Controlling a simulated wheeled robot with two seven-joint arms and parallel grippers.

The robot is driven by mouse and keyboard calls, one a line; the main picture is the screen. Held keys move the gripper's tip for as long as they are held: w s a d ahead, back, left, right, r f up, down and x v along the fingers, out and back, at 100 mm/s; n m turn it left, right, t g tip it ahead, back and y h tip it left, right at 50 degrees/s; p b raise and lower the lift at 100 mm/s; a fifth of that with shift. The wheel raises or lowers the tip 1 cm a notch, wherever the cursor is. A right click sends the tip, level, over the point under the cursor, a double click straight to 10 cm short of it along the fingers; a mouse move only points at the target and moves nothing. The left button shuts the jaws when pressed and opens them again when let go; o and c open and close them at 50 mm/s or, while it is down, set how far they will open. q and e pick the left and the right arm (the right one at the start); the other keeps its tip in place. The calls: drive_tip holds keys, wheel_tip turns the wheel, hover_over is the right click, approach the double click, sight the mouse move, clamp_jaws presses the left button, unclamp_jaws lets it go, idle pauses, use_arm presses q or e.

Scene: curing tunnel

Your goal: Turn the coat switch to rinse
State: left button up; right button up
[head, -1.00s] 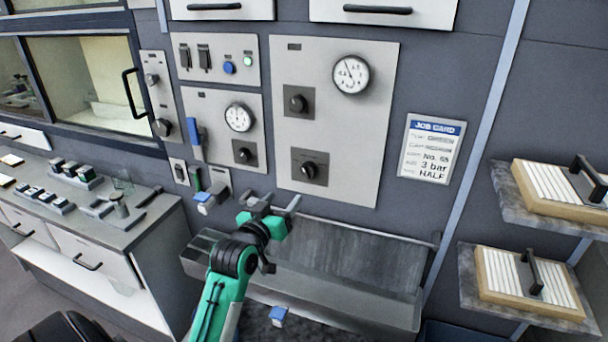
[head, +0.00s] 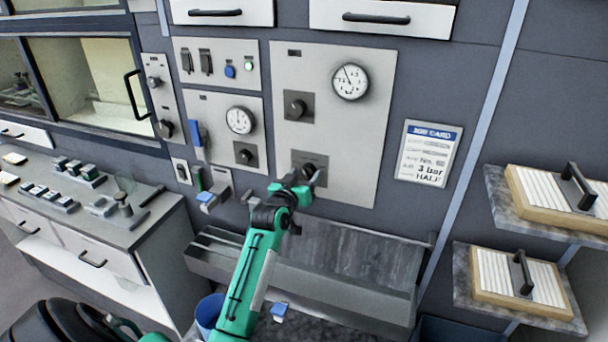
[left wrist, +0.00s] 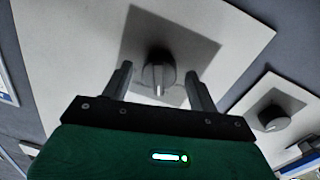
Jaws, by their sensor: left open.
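The large grey panel (head: 352,128) carries a gauge and two dark knobs on square dark plates. I cannot read which knob is labelled coat. My left gripper (head: 303,180) is open in front of the lower knob (head: 309,166) and partly hides it. In the left wrist view that knob (left wrist: 160,72) shows between the two spread fingers (left wrist: 160,85), with a gap on each side. A pale mark on it runs toward the bottom of that picture. The upper knob (head: 297,106) is clear of the gripper. My right gripper is not in view.
A smaller gauge panel with a knob (head: 244,153) stands left, beside a blue handle (head: 195,132). A job card (head: 429,153) hangs right. A grey trough (head: 330,270) juts out below. Shelves with framed screens (head: 520,275) are at far right.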

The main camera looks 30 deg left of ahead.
use_arm(q)
drive_tip(key=shift+c, duration=0.2)
drive_tip(key=c, duration=0.7)
drive_tip(key=shift+c, duration=1.1)
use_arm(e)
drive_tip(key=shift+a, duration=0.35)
